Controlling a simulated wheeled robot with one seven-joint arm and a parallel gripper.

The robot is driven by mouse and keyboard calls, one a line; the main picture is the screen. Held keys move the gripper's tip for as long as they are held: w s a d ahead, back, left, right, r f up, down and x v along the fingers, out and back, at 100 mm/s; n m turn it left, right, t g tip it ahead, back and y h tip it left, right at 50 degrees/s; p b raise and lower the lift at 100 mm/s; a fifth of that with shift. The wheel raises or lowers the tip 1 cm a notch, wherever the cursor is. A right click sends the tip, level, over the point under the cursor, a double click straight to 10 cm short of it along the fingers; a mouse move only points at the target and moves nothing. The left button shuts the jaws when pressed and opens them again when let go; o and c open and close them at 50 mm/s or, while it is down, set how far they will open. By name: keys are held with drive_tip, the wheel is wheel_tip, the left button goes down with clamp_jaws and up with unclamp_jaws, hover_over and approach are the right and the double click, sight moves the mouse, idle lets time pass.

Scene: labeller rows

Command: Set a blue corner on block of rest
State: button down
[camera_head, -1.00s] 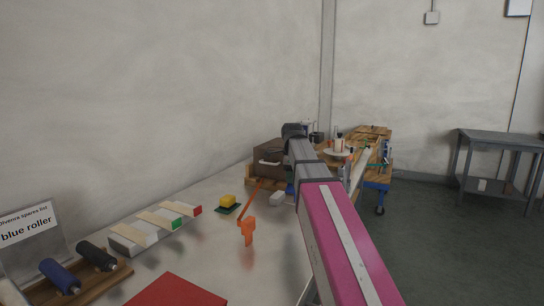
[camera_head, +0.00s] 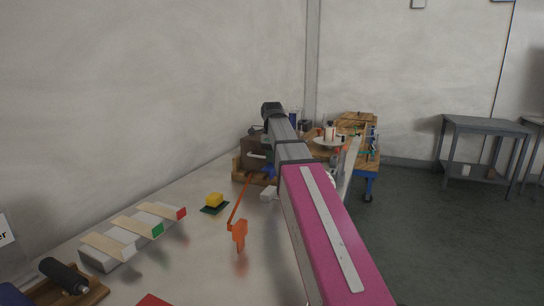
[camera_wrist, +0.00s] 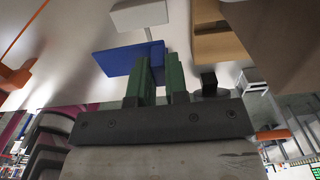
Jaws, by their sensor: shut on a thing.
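My gripper (camera_wrist: 159,68), with green fingers, is shut on a flat blue piece (camera_wrist: 115,60), the blue corner, in the wrist view. The blue piece also shows in the head view (camera_head: 269,171), left of my arm, with the fingers hidden. A pale block (camera_wrist: 140,15) lies just beyond the blue piece in the wrist view. What looks like the same pale block (camera_head: 270,194) lies on the bench in the head view. The frames do not show whether the blue piece touches it.
An orange part with a long rod (camera_head: 239,233) lies near the pale block. A yellow block sits on a green plate (camera_head: 214,203). White blocks with wooden strips (camera_head: 125,237) and a dark roller (camera_head: 64,275) stand left. A brown box (camera_head: 256,153) stands behind.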

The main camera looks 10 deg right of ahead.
sight(272, 164)
drive_tip(key=shift+f, duration=2.75)
drive_tip(key=shift+f, duration=2)
drive_tip(key=c, duration=1.1)
unclamp_jaws()
drive_tip(key=shift+o, duration=0.2)
wheel_tip(272, 164, up, 11)
drive_tip(key=shift+f, duration=0.1)
